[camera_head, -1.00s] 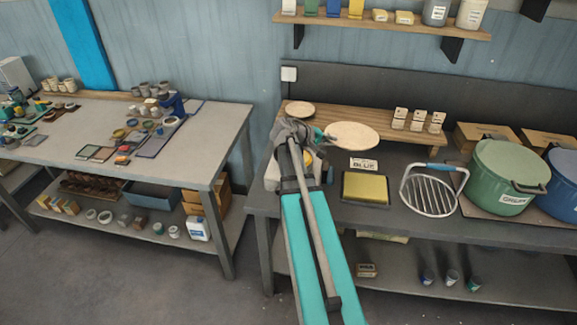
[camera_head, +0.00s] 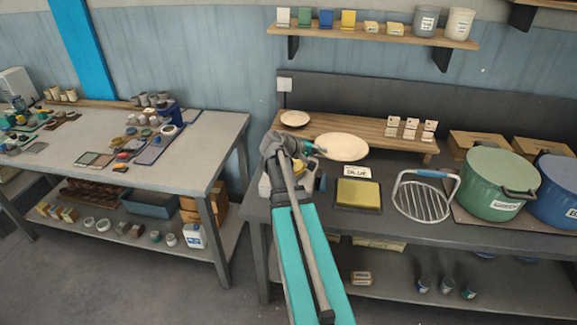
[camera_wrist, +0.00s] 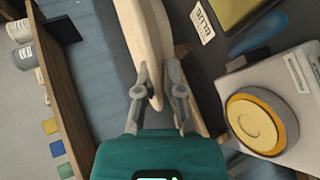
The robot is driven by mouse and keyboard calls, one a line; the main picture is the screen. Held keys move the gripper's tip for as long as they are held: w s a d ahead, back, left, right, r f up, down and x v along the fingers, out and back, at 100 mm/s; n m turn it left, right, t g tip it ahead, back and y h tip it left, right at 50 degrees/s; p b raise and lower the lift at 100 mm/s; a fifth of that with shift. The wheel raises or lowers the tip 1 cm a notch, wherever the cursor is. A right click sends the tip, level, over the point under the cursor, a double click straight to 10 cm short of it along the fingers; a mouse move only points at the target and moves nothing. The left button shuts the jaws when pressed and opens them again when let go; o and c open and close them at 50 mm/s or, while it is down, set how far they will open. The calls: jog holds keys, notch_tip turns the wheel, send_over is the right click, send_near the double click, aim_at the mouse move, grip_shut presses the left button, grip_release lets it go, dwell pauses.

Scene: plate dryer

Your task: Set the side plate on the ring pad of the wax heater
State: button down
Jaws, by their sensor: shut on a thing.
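The side plate, a pale round plate (camera_head: 342,146), is held at its left edge by my gripper (camera_head: 317,149), in front of the wooden riser. In the wrist view the plate (camera_wrist: 150,45) shows nearly edge-on between the two fingers of my gripper (camera_wrist: 158,92), which is shut on its rim. The wax heater (camera_wrist: 265,112) is a pale box with a round yellow, orange-rimmed ring pad (camera_wrist: 256,122), apart from the plate and to its right in the wrist view. In the head view my arm hides most of the heater (camera_head: 266,187). Nothing lies on the visible pad.
A smaller round plate (camera_head: 295,118) lies on the wooden riser (camera_head: 385,144), with small labelled blocks (camera_head: 410,128). A yellow pad in a dark tray (camera_head: 358,194), a wire rack (camera_head: 425,197) and a green pot (camera_head: 497,182) stand to the right. A shelf (camera_head: 375,33) hangs above.

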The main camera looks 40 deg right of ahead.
jog(key=w+a+t, duration=0.1)
jog(key=w+a, duration=0.1)
jog(key=a, duration=0.3)
jog(key=w+a+n+t+b, duration=0.1)
jog(key=w+a, duration=0.1)
jog(key=a, duration=0.3)
jog(key=w+a+h, duration=0.1)
jog(key=w+a, duration=0.1)
jog(key=a, duration=0.4)
jog(key=shift+w+f+n+t, duration=0.15)
jog(key=shift+w+n+t, duration=0.15)
jog(key=shift+w+t, duration=0.1)
jog(key=w+d+f+b, duration=0.8)
jog(key=w+f+b, duration=0.1)
jog(key=w, duration=0.1)
jog(key=shift+w, duration=0.2)
jog(key=shift+f, duration=0.1)
jog(key=shift+w+d+f+b, duration=0.2)
jog(key=shift+f+b, duration=0.2)
jog(key=shift+b, duration=0.15)
jog(key=shift+w+d+f+b, duration=0.1)
jog(key=shift+w+f+b, duration=0.05)
jog(key=shift+f+b, duration=1.4)
jog(key=shift+b, duration=0.1)
